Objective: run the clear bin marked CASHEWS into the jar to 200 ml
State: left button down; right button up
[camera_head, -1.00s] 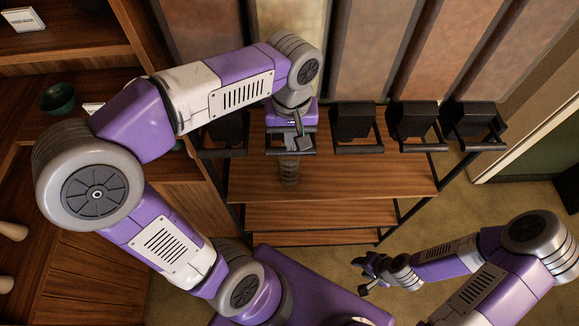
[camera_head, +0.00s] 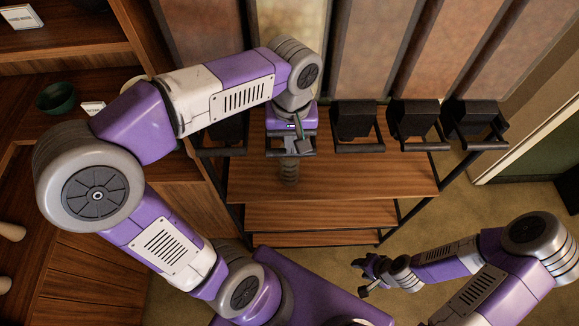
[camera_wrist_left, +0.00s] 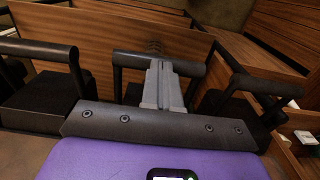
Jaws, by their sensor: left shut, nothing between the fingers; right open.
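Tall clear bins stand in a row in the head view; the second from the left (camera_head: 288,18) holds pale tan contents, and no CASHEWS label is readable on it. My left gripper (camera_head: 299,146) is at the black dispenser below that bin. Its fingers are shut with nothing between them. In the left wrist view the shut fingers (camera_wrist_left: 167,68) lie across the dispenser's black handle bar (camera_wrist_left: 194,68), apparently touching it. A clear ribbed jar (camera_head: 289,172) stands on the wooden shelf beneath; its fill level cannot be made out. My right gripper (camera_head: 371,273) is open and empty, low at the right.
More black dispensers with pull bars flank this one, such as the one to its right (camera_head: 356,122). The wooden shelf (camera_head: 360,178) is clear to the right of the jar. A green bowl (camera_head: 56,98) sits on the left-hand shelving.

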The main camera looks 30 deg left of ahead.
pick_arm(q)
jog(key=shift+f, duration=0.5)
dwell(0.4)
jog(key=shift+f+b, duration=0.35)
jog(key=shift+b, duration=0.15)
jog(key=shift+a, duration=0.1)
jog(key=shift+w+f, duration=0.1)
jog(key=shift+f, duration=0.4)
